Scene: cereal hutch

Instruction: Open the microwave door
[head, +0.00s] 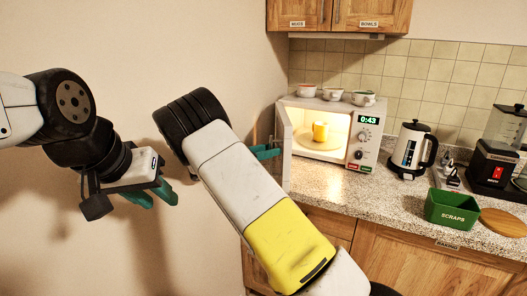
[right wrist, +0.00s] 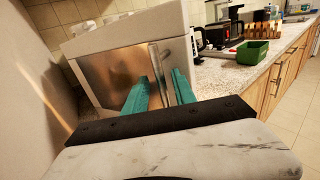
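The white microwave (head: 364,134) stands on the counter with its door (head: 285,150) swung open to the left. Its lit inside shows a yellow mug (head: 320,131). In the right wrist view the door's reflective panel (right wrist: 112,76) fills the middle left. My right gripper (head: 268,152) is at the door's left side, partly hidden by my arm. Its teal fingers (right wrist: 161,92) are apart near the door's upright edge; I cannot tell whether they touch it. My left gripper (head: 153,194) is open and empty, in front of the wall at left, away from the microwave.
Several cups (head: 332,94) stand on top of the microwave. A kettle (head: 409,148), a green scraps bin (head: 453,208), a coffee maker (head: 493,165) and a round wooden board (head: 505,222) stand to the right. The counter (head: 345,187) before the microwave is clear. The wall is close at left.

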